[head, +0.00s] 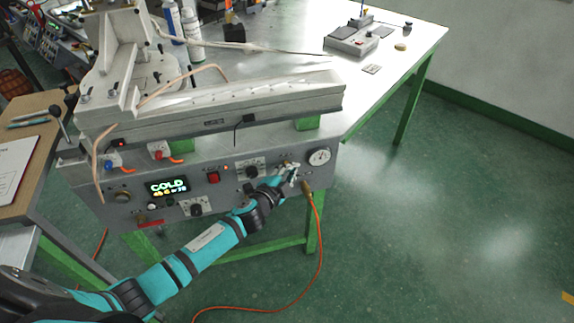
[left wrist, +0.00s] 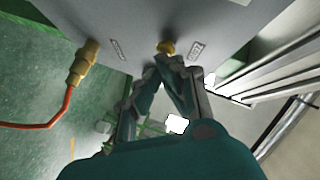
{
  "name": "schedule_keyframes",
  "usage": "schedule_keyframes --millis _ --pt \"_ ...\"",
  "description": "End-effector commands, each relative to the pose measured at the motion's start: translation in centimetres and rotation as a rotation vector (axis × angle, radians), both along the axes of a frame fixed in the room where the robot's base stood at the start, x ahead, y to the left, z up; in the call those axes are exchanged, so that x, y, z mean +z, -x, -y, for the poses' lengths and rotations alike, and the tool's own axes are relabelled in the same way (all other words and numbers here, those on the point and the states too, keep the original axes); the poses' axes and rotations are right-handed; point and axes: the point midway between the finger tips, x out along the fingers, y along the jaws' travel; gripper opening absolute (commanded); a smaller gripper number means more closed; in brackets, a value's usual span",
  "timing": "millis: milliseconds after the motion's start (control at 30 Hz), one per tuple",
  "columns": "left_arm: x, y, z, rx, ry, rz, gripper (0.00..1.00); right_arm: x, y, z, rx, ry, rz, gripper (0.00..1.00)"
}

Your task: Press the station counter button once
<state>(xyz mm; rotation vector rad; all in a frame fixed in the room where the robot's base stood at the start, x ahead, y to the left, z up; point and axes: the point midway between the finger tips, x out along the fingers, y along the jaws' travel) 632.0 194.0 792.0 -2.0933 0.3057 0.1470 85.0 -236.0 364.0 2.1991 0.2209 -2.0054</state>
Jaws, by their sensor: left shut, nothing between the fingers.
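The grey station panel (head: 228,187) faces me, with a display reading COLD (head: 167,186), black knobs, a red switch (head: 213,177) and a round gauge (head: 319,157). I cannot tell by its label which control is the counter button. My left gripper (head: 291,172) is shut and empty at the panel's right part, below left of the gauge. In the left wrist view its closed fingertips (left wrist: 165,62) are right at a small brass knob (left wrist: 167,47) between two small labels, too small to read. I cannot tell whether they touch it. My right gripper is not in view.
A brass hose fitting (left wrist: 83,62) with an orange hose (head: 320,240) sticks out close beside the gripper. The white table (head: 300,40) holds bottles (head: 172,18) and a small device (head: 352,42). A wooden desk (head: 40,105) stands left. The floor at right is clear.

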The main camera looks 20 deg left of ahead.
Motion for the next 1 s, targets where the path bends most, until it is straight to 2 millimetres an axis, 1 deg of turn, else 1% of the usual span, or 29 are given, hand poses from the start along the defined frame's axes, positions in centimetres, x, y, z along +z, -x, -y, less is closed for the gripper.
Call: schedule_keyframes --millis 333,633,1000 --pt "0.1 -0.4 -0.4 0.002 -0.001 0.001 0.00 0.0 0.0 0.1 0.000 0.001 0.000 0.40" --pt "0.1 -0.4 -0.4 0.003 -0.001 0.002 0.00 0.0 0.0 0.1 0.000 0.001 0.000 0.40" --pt "0.0 1.0 0.6 0.002 0.001 0.000 0.00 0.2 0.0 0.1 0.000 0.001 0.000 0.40"
